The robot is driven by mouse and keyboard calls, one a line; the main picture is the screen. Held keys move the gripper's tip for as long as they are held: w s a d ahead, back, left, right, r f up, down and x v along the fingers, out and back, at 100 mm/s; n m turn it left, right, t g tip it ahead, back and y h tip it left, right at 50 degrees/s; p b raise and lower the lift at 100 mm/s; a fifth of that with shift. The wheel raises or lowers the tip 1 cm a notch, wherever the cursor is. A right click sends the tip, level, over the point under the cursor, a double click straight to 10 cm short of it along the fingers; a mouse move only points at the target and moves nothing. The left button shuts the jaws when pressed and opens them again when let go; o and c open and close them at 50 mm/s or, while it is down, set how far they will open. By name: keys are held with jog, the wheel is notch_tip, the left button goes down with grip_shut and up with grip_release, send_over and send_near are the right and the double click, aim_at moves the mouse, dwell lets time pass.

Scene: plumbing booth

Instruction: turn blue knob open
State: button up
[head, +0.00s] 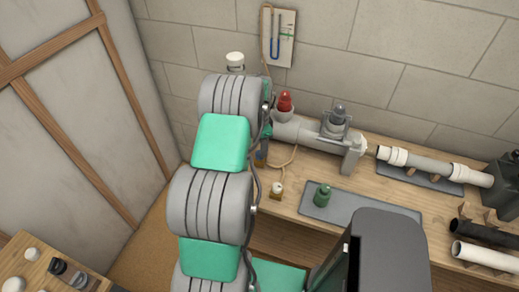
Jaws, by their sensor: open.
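I cannot make out the blue knob clearly. A small dark blue patch (262,151) shows at the left end of the grey pipe assembly (310,135), right beside my arm, and may be part of it. The assembly lies on the wooden bench against the wall. A red knob (285,102) stands upright near its left end and a grey knob (339,113) on its right part. My grey and teal arm covers the area left of the assembly. My gripper is hidden behind my arm links, so its fingers do not show.
A green fitting (323,195) stands on a grey mat (347,207). A small brass-and-white piece (277,192) with a cord lies nearby. White pipe (425,163) and dark pipe (485,233) lie at the right. A gauge board (279,37) hangs on the wall.

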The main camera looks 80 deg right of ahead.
jog(key=shift+f, duration=1.8)
grip_shut()
